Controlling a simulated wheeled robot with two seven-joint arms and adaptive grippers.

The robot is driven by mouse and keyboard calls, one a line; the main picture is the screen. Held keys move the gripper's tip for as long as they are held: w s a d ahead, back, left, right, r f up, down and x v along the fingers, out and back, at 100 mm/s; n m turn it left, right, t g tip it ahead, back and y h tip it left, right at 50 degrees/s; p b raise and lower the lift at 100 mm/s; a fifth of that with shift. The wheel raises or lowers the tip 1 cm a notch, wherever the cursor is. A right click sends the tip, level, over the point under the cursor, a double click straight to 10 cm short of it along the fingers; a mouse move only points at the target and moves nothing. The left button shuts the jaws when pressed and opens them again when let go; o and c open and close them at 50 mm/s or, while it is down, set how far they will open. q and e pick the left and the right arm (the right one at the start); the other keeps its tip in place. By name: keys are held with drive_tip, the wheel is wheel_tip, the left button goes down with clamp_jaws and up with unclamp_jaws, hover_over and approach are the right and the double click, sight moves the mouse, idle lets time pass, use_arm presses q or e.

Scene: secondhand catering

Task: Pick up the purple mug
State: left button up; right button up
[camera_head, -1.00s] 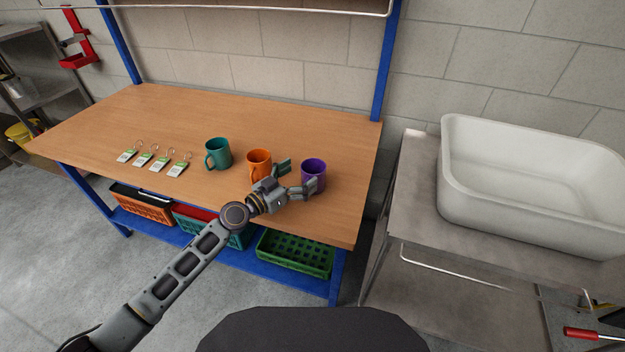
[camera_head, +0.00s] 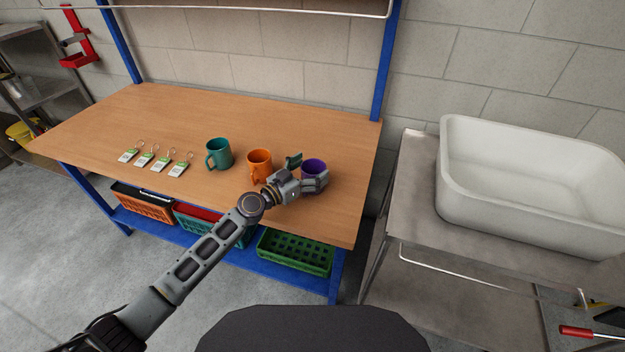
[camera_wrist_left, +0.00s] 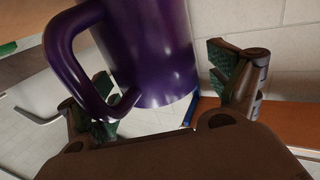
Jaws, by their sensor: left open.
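The purple mug (camera_head: 314,169) stands on the wooden table (camera_head: 130,112) near its right end, at the right of a row of mugs. My left gripper (camera_head: 308,170) is open at the mug, with one finger in front of it and the other to its left. In the left wrist view the mug (camera_wrist_left: 150,50) is large, between the two open fingers (camera_wrist_left: 165,95), with its handle toward the left finger. I cannot tell whether a finger touches it. My right gripper is not in view.
An orange mug (camera_head: 259,163) stands close to the left of my gripper, and a teal mug (camera_head: 219,154) farther left. Several key tags (camera_head: 154,162) lie left of them. A white basin (camera_head: 530,200) stands on a metal bench at right. Crates sit below the table.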

use_arm(q)
drive_tip(key=shift+w+d, duration=0.15)
drive_tip(key=shift+d, duration=0.05)
drive_tip(key=shift+c, duration=0.3)
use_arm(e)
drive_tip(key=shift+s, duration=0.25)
use_arm(q)
drive_tip(key=c, duration=1.6)
drive_tip(key=shift+r, duration=0.25)
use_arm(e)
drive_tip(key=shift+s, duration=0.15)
use_arm(q)
drive_tip(key=shift+r+p, duration=0.55)
drive_tip(key=shift+r, duration=0.2)
drive_tip(key=shift+r+p, duration=2.45)
drive_tip(key=shift+r, duration=1.65)
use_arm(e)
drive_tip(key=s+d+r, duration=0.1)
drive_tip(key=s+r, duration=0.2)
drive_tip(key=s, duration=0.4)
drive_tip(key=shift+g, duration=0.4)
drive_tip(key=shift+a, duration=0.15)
